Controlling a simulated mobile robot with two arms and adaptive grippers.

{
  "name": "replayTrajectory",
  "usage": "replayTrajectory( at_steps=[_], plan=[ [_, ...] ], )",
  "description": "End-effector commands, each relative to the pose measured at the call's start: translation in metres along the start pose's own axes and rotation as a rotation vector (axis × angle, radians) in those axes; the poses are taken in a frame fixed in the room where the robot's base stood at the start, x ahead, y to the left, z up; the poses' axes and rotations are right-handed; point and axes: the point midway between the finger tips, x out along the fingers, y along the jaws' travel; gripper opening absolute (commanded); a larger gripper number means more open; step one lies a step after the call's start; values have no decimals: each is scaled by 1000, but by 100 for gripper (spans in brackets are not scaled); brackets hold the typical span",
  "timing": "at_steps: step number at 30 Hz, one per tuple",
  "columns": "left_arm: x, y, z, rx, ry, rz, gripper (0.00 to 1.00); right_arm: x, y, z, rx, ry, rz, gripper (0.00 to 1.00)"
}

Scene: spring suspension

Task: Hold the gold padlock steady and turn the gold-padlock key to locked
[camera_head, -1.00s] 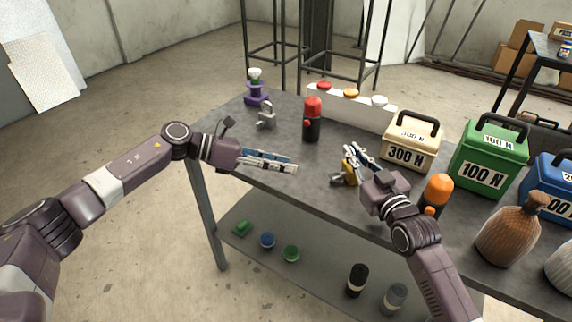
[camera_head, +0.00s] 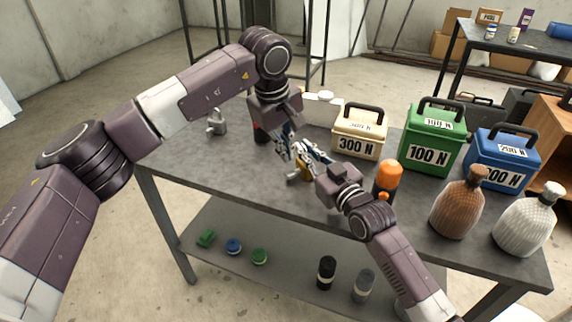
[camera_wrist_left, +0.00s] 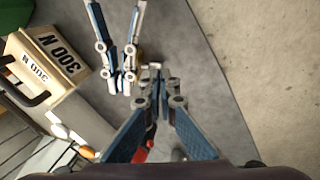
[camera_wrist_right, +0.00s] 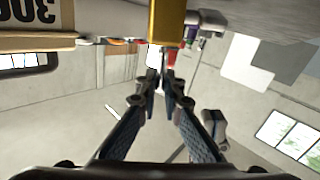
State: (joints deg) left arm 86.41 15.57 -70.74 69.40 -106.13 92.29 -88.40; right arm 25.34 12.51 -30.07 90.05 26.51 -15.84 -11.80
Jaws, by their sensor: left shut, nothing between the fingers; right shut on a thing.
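The gold padlock (camera_head: 307,175) rests on the grey table near its front edge, its silver shackle pointing left. My right gripper (camera_head: 306,160) is shut on the padlock from the right. The gold body (camera_wrist_right: 167,20) shows at the fingertips in the right wrist view. My left gripper (camera_head: 289,148) is shut and empty, reaching down just behind and left of the padlock. In the left wrist view its tips (camera_wrist_left: 156,72) are close to the right gripper's fingers (camera_wrist_left: 122,82). I cannot make out the key; the fingers crowd that spot.
A silver padlock (camera_head: 216,124) stands at the table's left. A red-and-black bottle (camera_head: 260,135) is partly behind my left gripper. An orange-topped bottle (camera_head: 388,178) stands close to my right wrist. Cream (camera_head: 360,137), green (camera_head: 433,140) and blue weight boxes (camera_head: 502,160) line the back right.

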Motion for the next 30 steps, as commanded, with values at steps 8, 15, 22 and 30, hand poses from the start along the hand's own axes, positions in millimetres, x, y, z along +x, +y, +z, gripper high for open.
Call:
replayTrajectory(
  at_steps=[8,15,22,30],
  plan=[
    [-38,20,-19,170,249,-73,0,0,0,1,0,-1,0,0],
    [-15,19,-28,177,264,-81,0,0,0,1,0,-2,0,0],
    [33,16,-40,177,261,-80,0,0,0,1,0,-1,0,0],
    [76,12,-36,179,261,-77,0,0,0,1,0,-1,0,0]
  ],
)
